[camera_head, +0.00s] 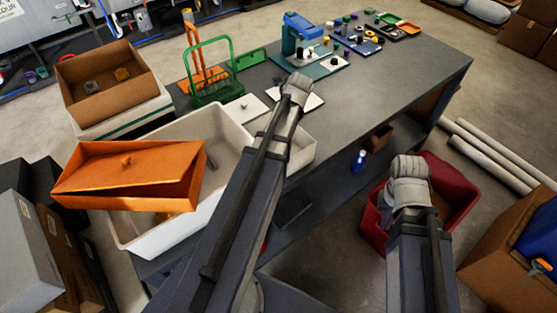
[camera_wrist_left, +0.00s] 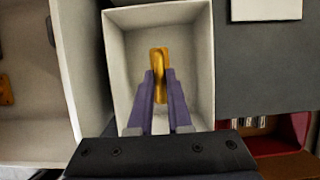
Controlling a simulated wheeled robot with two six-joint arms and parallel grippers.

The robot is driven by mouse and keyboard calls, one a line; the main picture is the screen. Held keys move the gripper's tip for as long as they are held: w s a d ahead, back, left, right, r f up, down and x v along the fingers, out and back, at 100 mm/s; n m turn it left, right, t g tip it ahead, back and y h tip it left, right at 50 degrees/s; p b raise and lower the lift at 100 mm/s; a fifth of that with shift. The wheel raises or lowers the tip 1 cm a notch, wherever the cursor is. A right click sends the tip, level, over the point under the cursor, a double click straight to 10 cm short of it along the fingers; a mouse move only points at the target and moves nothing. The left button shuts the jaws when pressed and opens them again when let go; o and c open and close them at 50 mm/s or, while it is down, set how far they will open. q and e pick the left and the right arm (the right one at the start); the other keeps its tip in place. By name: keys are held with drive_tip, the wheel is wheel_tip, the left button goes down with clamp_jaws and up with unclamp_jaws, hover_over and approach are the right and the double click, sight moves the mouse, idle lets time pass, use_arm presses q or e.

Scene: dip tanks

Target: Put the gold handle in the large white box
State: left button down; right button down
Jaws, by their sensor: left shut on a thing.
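In the left wrist view, the purple fingers of my left gripper (camera_wrist_left: 160,80) are shut on the gold handle (camera_wrist_left: 160,60). The handle is over or inside a small white box (camera_wrist_left: 117,60); its height above the floor of that box is hard to tell. The large white box (camera_head: 228,128) stands on the left of the head view, and its wall (camera_wrist_left: 85,60) shows left of the small box in the wrist view. In the head view my left arm hides the left gripper and the handle. My right gripper (camera_head: 408,172) is over the red bin; its fingers cannot be made out.
An orange lidded box (camera_head: 130,178) covers the near left part of the large box. A brown box (camera_head: 105,85) stands behind it. A green frame (camera_head: 210,75) and a blue device (camera_head: 300,30) stand farther back. The red bin (camera_head: 460,190) is on the right.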

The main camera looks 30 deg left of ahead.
use_arm(q)
drive_tip(key=shift+f, duration=0.5)
use_arm(e)
drive_tip(key=shift+f, duration=0.55)
